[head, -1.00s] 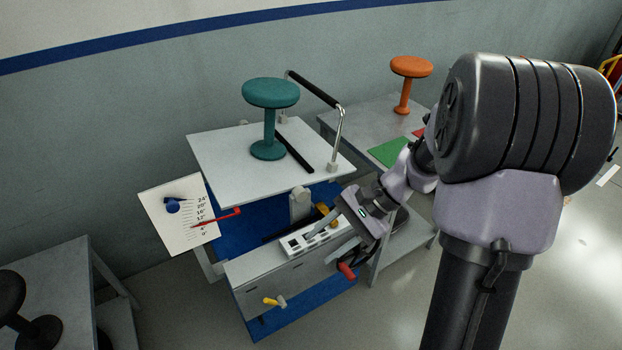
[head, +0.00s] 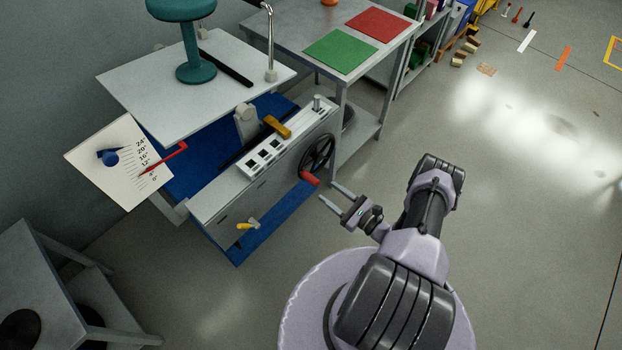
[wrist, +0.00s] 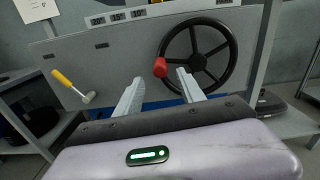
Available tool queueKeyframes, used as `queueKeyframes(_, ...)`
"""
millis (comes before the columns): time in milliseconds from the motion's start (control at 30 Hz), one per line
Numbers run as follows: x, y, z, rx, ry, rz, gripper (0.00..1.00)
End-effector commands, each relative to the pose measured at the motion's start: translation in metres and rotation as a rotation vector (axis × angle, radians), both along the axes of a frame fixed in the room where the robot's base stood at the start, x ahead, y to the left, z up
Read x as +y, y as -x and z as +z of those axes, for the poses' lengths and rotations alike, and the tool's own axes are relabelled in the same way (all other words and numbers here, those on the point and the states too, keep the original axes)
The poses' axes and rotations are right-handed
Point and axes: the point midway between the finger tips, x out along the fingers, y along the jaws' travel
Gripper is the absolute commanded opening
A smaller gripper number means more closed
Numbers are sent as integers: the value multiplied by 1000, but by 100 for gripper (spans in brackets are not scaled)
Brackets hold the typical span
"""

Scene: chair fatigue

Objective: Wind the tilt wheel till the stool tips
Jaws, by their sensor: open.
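The teal stool (head: 190,40) stands upright on the white tilt platform (head: 170,95), its seat cut by the top of the head view. The black tilt wheel (head: 317,154) with a red handle (head: 310,178) is on the right end of the grey machine front. In the wrist view the wheel (wrist: 228,58) is straight ahead, and its red knob (wrist: 160,67) sits at the wheel's left, just beyond and between my fingertips. My gripper (head: 328,196) is open and empty, a short way from the red handle. The angle dial (head: 120,162) has a red pointer (head: 165,158) near its low end.
A yellow-handled lever (head: 246,225) sticks out of the machine's front left. A grey table (head: 290,35) with green and red mats stands behind right. A grey side table (head: 40,270) is at left.

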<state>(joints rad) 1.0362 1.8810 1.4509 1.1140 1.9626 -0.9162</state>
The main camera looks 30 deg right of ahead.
Motion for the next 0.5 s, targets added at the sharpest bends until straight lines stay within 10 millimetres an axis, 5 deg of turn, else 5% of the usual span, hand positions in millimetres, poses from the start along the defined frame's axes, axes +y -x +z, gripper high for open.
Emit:
queueKeyframes(200,21,-53,-2,0,1,6,46)
queueKeyframes(500,32,-86,0,0,0,3,46)
